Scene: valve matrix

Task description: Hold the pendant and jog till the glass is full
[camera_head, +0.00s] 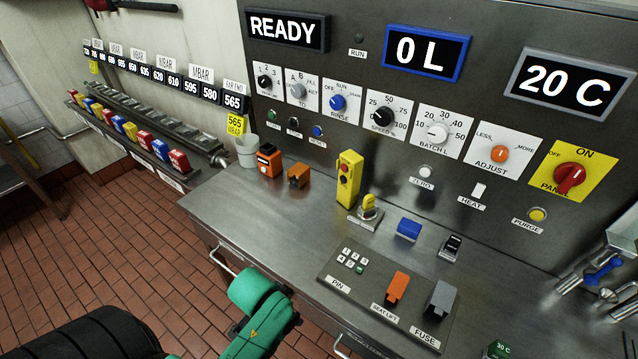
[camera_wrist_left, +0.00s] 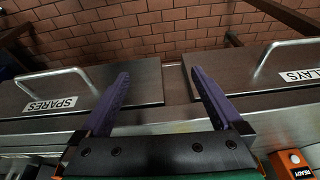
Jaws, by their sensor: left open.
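A tall yellow pendant-like box (camera_head: 349,178) with a red button and dark buttons stands upright on the steel counter against the control panel. My left gripper is open and empty; its two purple fingers (camera_wrist_left: 160,85) point over the drawer fronts in the left wrist view. In the head view only my green left forearm shows, low at the counter's front edge, well apart from the yellow box. A pale, empty-looking cup (camera_head: 247,152) stands at the counter's left end; I cannot tell if it is the glass. My right gripper is out of view.
The displays read READY (camera_head: 284,30), 0 L (camera_head: 428,52) and 20 C (camera_head: 571,81). Orange blocks (camera_head: 269,160), a yellow-topped switch (camera_head: 368,208) and a blue block (camera_head: 409,229) stand on the counter. Pipework (camera_head: 600,280) is at right. The counter's left front is clear.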

